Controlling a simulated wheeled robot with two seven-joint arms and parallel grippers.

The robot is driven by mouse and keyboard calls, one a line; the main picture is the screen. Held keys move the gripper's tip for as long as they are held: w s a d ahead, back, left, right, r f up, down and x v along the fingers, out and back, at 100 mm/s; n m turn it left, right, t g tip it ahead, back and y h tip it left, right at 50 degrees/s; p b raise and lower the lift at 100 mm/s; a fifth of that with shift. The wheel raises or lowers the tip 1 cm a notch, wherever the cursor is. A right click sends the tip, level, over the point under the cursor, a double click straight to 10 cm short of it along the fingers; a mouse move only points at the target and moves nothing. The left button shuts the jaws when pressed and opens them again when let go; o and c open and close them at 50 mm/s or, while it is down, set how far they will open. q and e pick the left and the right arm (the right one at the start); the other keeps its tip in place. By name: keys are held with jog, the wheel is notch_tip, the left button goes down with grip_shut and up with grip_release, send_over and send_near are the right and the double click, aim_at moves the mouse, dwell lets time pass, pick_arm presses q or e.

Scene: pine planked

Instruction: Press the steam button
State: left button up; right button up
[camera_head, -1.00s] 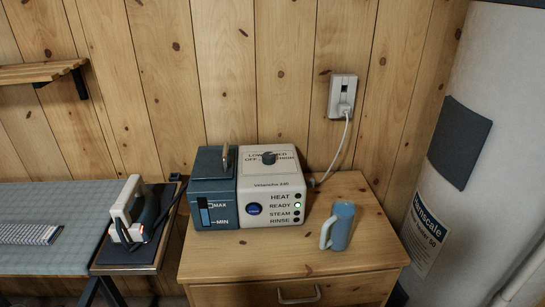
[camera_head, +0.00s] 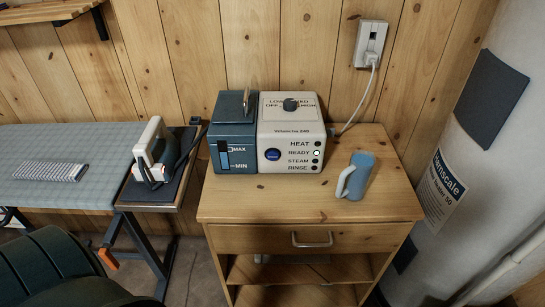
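The steam station stands on the wooden cabinet. Its white control unit (camera_head: 291,140) has a round blue button (camera_head: 272,154) on the left of its front face; the small print on the button is too small to read. To the right are lamps labelled HEAT, READY, STEAM and RINSE, and the READY lamp (camera_head: 317,153) is lit. A dark knob (camera_head: 290,104) is on top. A blue-grey water tank (camera_head: 233,135) with MAX and MIN marks adjoins on the left. Neither gripper is in view, and nothing covers the button.
An iron (camera_head: 154,152) rests at the ironing board's (camera_head: 90,140) right end. A wall outlet (camera_head: 370,42) holds a white plug. A dark ribbed shape (camera_head: 70,275) fills the lower left.

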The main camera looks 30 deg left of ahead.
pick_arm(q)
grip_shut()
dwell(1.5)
